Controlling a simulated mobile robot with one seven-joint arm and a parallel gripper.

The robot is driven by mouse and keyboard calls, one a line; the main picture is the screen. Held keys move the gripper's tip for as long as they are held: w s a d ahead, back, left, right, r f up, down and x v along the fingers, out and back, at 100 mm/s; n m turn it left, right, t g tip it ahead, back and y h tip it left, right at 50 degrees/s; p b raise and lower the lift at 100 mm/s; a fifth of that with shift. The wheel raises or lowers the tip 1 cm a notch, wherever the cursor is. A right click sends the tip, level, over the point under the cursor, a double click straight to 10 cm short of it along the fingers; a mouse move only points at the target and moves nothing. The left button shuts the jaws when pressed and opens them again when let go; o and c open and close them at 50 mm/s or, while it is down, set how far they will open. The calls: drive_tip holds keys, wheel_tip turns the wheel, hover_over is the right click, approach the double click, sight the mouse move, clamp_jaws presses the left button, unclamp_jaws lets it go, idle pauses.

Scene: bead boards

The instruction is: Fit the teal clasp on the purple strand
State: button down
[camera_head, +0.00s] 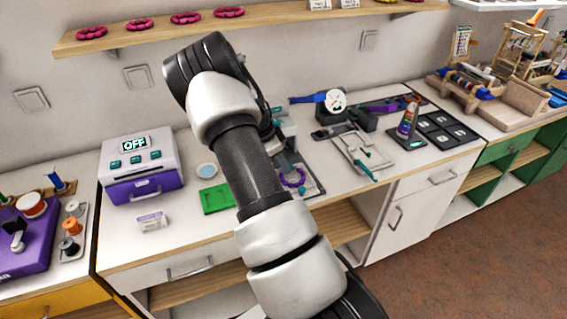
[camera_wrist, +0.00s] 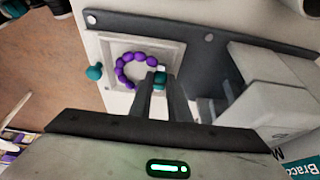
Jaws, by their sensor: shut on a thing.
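The purple strand (camera_wrist: 124,73) is a curved row of purple beads on a light square plate in the wrist view, with its opening at the right. It also shows in the head view (camera_head: 297,183), partly hidden by my arm. My gripper (camera_wrist: 161,84) is shut on the small teal clasp (camera_wrist: 160,77), at the open end of the strand. A small white piece lies just beyond the clasp. Whether the clasp touches the strand I cannot tell. In the head view my arm hides the gripper.
A teal knob (camera_wrist: 95,72) stands beside the plate. A dark grey strip (camera_wrist: 190,32) and white blocks (camera_wrist: 265,75) flank my fingers. In the head view, a purple-white machine (camera_head: 141,168) reads OFF, a green mat (camera_head: 217,198) lies left, and a white fixture (camera_head: 362,153) stands right.

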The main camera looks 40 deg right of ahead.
drive_tip(key=c, duration=1.3)
unclamp_jaws()
drive_tip(key=shift+r, duration=0.15)
drive_tip(key=shift+r+p, duration=1.45)
drive_tip(key=shift+r, duration=1.95)
